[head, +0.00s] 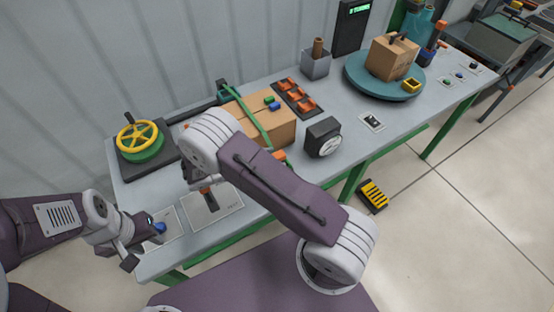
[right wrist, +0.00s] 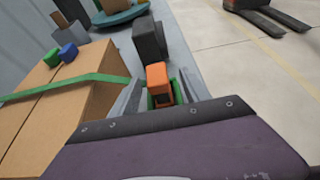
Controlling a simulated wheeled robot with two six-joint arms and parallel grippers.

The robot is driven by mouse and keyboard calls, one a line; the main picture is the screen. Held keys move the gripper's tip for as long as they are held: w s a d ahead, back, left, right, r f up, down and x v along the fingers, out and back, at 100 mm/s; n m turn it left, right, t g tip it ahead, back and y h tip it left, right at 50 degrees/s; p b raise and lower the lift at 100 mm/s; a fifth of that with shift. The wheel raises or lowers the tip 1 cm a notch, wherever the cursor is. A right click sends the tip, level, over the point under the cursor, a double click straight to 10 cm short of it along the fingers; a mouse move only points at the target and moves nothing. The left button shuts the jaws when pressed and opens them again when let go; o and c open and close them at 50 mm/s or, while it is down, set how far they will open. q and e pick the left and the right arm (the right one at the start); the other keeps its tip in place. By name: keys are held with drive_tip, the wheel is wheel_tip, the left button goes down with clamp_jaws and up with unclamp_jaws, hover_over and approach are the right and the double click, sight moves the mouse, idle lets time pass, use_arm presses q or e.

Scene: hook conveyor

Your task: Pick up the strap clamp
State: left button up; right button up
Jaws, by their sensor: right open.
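The orange strap clamp with a green base (right wrist: 157,84) sits beside the strapped cardboard box, near the end of its green strap. Its orange part also shows in the head view (head: 280,155), past my right arm. My right gripper (right wrist: 160,80) is open, with a grey finger on either side of the clamp; I cannot tell whether they touch it. In the head view this gripper is hidden behind my own arm link. My left gripper (head: 143,240) hangs open and empty over the table's front left corner, close to a small blue object (head: 159,227).
The cardboard box (head: 285,132) carries small green and blue blocks. A dark dial block (head: 323,137) stands just right of the clamp. A yellow handwheel (head: 138,137), an orange-clip rack (head: 297,96) and a turntable (head: 357,85) share the table.

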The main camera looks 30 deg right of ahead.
sight(285, 156)
drive_tip(key=shift+d+f, duration=0.1)
drive_tip(key=shift+d, duration=0.3)
drive_tip(key=shift+w+d, duration=0.1)
drive_tip(key=shift+d, duration=0.15)
drive_tip(key=p+x, duration=0.2)
drive_tip(key=x, duration=0.2)
drive_tip(key=shift+a+f, duration=0.1)
drive_tip(key=shift+f, duration=0.05)
drive_tip(key=shift+w+d+f, duration=0.15)
drive_tip(key=shift+d+f, duration=0.1)
drive_tip(key=shift+d, duration=0.05)
drive_tip(key=shift+a+r, duration=0.1)
drive_tip(key=c, duration=1)
clamp_jaws()
